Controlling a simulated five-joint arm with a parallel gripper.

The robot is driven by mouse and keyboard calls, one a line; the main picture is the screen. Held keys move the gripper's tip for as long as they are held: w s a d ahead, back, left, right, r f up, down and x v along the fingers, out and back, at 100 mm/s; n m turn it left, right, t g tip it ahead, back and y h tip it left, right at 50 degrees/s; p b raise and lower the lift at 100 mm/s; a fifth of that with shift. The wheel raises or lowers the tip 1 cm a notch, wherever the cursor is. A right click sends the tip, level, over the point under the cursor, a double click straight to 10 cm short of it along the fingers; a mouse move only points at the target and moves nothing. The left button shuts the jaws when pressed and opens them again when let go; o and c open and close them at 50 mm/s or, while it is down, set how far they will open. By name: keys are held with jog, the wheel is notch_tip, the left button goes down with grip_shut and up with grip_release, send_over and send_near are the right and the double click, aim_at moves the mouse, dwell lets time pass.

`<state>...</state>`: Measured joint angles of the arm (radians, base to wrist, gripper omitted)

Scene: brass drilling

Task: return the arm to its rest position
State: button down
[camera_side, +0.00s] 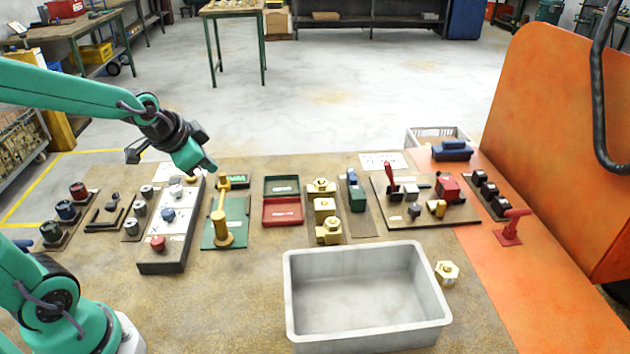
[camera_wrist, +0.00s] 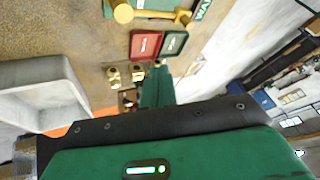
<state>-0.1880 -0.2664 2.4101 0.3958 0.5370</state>
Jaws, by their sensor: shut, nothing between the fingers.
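My gripper (camera_side: 205,166) is in the side view at left of centre, at the end of the green arm. It is raised above the back of the bench and points down to the right. It is shut and empty. It hangs near the upper end of a brass piece (camera_side: 221,215) on a green plate (camera_side: 238,236), apart from it as far as I can tell. In the wrist view my gripper (camera_wrist: 157,88) shows as a green jaw beyond a dark bracket, with nothing held.
A control panel (camera_side: 152,265) with buttons lies below and left of my gripper. A grey bin (camera_side: 300,337) stands at the front. Brass parts (camera_side: 324,208), a red-and-green case (camera_side: 282,211) and an orange machine (camera_side: 540,130) are to the right. The space above the bench is open.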

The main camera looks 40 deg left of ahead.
jog(key=s+d+r+n, duration=0.2)
jog(key=s+d, duration=0.1)
jog(key=s, duration=0.3)
jog(key=s+d+r+n+g+h, duration=0.1)
jog(key=s+d+r+n, duration=0.1)
jog(key=s, duration=0.4)
jog(key=shift+s+d+r, duration=0.2)
jog(key=shift+d+r, duration=0.25)
jog(key=shift+d, duration=0.35)
